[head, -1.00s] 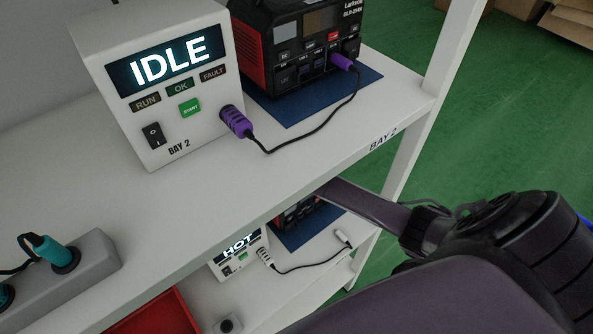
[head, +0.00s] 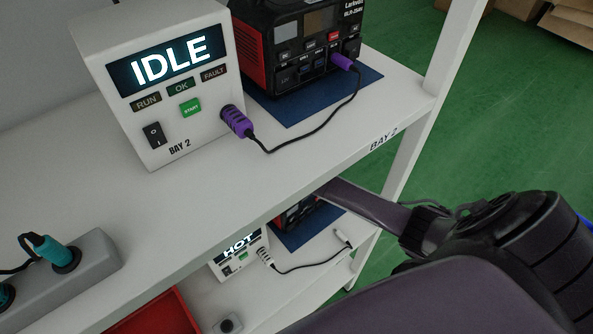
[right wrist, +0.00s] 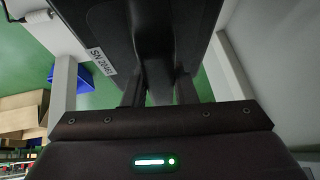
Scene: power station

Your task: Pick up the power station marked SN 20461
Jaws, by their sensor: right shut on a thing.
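A dark power station (right wrist: 100,25) with a white label reading SN 20461 (right wrist: 103,61) fills the upper part of the right wrist view. My right gripper (right wrist: 158,75) is shut on its dark handle bar. In the head view my right arm reaches to the lower shelf, and its gripper is hidden. A black and red power station (head: 297,213) shows partly there, at the back of a blue mat (head: 308,232); my arm covers much of it. A white plug (head: 343,238) on a black cable lies apart from it. My left gripper is out of view.
On the upper shelf (head: 60,190) stand a BAY 2 tester reading IDLE (head: 170,120) and another power station (head: 300,50), joined by a purple-plugged cable. Below are a tester reading HOT (head: 238,250) and a red bin (head: 158,315). A shelf post (head: 405,165) stands near my arm.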

